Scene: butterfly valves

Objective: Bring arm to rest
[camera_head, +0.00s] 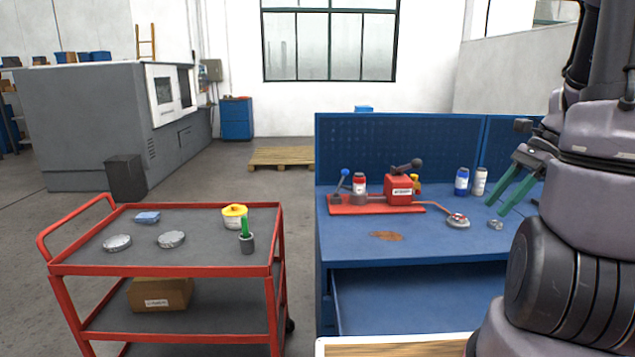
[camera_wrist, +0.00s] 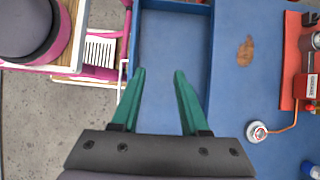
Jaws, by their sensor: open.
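My gripper (camera_head: 510,194) is at the right of the head view, with its green fingers pointing down and left above the right part of the blue workbench (camera_head: 345,241). In the wrist view my gripper (camera_wrist: 158,74) has its two green fingers spread apart with nothing between them. Beneath them is the blue lower shelf or tray of the bench (camera_wrist: 172,50). Part of my arm fills the right side of the head view and hides the right end of the bench.
The bench holds a red base with a red valve device (camera_head: 399,189), a round silver part (camera_head: 458,222), a blue bottle (camera_head: 462,181) and a white bottle (camera_head: 479,181). A red cart (camera_head: 165,268) with discs (camera_head: 171,239) stands left. Floor lies open between cart and grey machine (camera_head: 85,130).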

